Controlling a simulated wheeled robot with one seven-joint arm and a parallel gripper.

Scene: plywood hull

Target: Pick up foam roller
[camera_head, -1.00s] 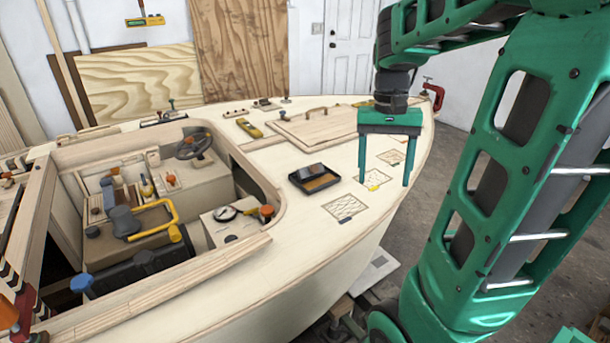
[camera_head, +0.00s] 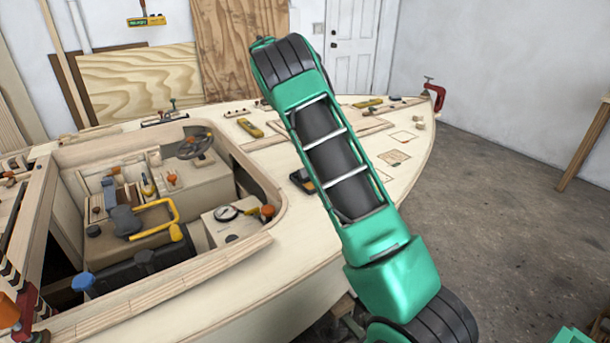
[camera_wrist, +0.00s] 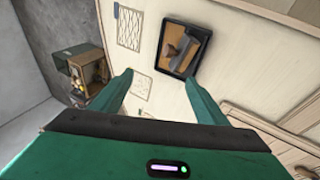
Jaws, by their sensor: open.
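In the wrist view a black tray (camera_wrist: 161,46) with a tan floor lies on the pale deck, just beyond my fingertips and slightly right. A dark grey, angular object (camera_wrist: 180,50) lies in the tray; I cannot tell for certain that it is the foam roller. My gripper (camera_wrist: 156,80) is open and empty, its two green fingers spread above the deck. In the head view only a corner of the tray (camera_head: 301,181) shows, beside my arm. My arm hides the rest of the tray and my gripper there.
The deck (camera_head: 270,240) holds a raised hatch and yellow tools (camera_head: 250,128). A red clamp (camera_head: 434,95) stands at the bow. Sketched squares (camera_wrist: 130,29) mark the deck by the tray.

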